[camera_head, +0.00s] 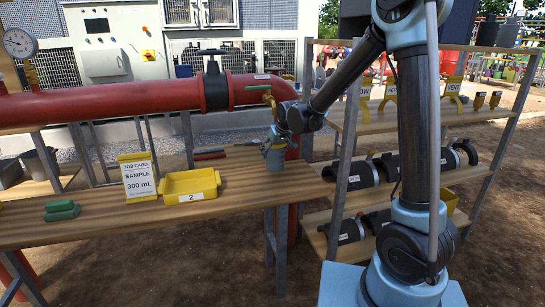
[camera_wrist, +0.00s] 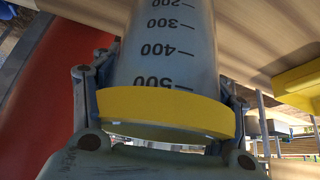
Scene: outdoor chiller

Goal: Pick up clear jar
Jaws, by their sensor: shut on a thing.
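The clear jar (camera_wrist: 165,45) has dark volume marks up to 500 and a yellow rim band (camera_wrist: 165,108). It fills the middle of the wrist view, with its numbers upside down. My gripper (camera_wrist: 160,90) is shut around the jar near the yellow band, with one finger on each side. In the head view, my gripper (camera_head: 274,139) is over the right end of the wooden bench, beside the red pipe. The jar (camera_head: 275,160) shows small below it. I cannot tell whether its base touches the bench.
On the bench (camera_head: 235,196) are a yellow tray (camera_head: 190,186) labelled 2, a job card (camera_head: 138,177) reading "SAMPLE 300 mL", and a green block (camera_head: 62,210). A red pipe (camera_head: 130,97) with a valve runs behind. A shelf rack (camera_head: 462,180) with dark cylinders stands right.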

